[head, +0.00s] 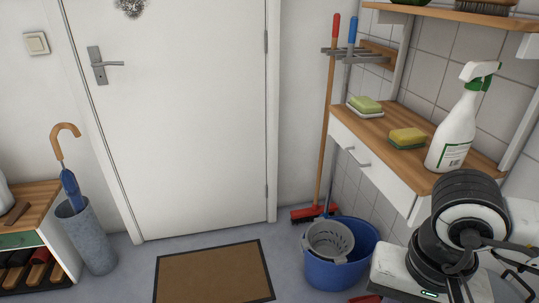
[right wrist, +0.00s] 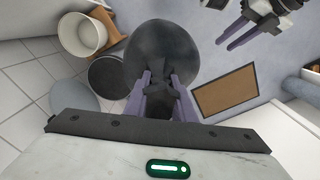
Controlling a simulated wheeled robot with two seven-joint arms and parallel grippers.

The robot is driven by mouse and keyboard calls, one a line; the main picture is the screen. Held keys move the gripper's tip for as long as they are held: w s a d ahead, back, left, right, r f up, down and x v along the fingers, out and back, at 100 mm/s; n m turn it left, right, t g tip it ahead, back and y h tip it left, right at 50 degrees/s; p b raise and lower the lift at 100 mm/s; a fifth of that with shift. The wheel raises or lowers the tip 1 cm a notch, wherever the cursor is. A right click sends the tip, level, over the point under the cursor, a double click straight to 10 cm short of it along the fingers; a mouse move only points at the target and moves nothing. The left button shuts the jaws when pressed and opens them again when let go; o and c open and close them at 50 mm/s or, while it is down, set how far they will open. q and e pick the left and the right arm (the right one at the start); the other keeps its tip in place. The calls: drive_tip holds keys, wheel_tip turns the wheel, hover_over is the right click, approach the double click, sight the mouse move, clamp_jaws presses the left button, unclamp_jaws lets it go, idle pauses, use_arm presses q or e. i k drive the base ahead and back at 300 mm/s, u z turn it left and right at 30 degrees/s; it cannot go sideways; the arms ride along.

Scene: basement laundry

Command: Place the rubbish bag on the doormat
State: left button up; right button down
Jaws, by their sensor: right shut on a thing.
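The rubbish bag (right wrist: 160,58) is a dark grey, rounded bag with a gathered neck. In the right wrist view my right gripper (right wrist: 165,90) is shut on that neck, a lavender finger on either side. The brown doormat (head: 213,275) with a dark border lies on the floor in front of the white door. It also shows in the right wrist view (right wrist: 226,91), to the right of the bag and apart from it. My left gripper (right wrist: 239,36) shows at the top right of the right wrist view, its two fingers apart and empty. The head view shows neither gripper nor the bag.
A blue bucket (head: 342,261) with a grey insert stands right of the doormat, beside a broom (head: 327,130). A grey umbrella stand (head: 86,237) is at left. A shelf (head: 383,130) holds sponges and a spray bottle (head: 457,125). The doormat is bare where visible.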

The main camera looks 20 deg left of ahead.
sight(207, 283)
drive_tip(key=u, duration=0.25)
drive_tip(key=k, duration=0.55)
drive_tip(key=u, duration=1)
drive_tip(key=i, duration=0.7)
drive_tip(key=u, duration=0.95)
drive_tip(key=i, duration=1.1)
drive_tip(key=z, duration=0.5)
drive_tip(key=i, duration=0.85)
drive_tip(key=z, duration=0.6)
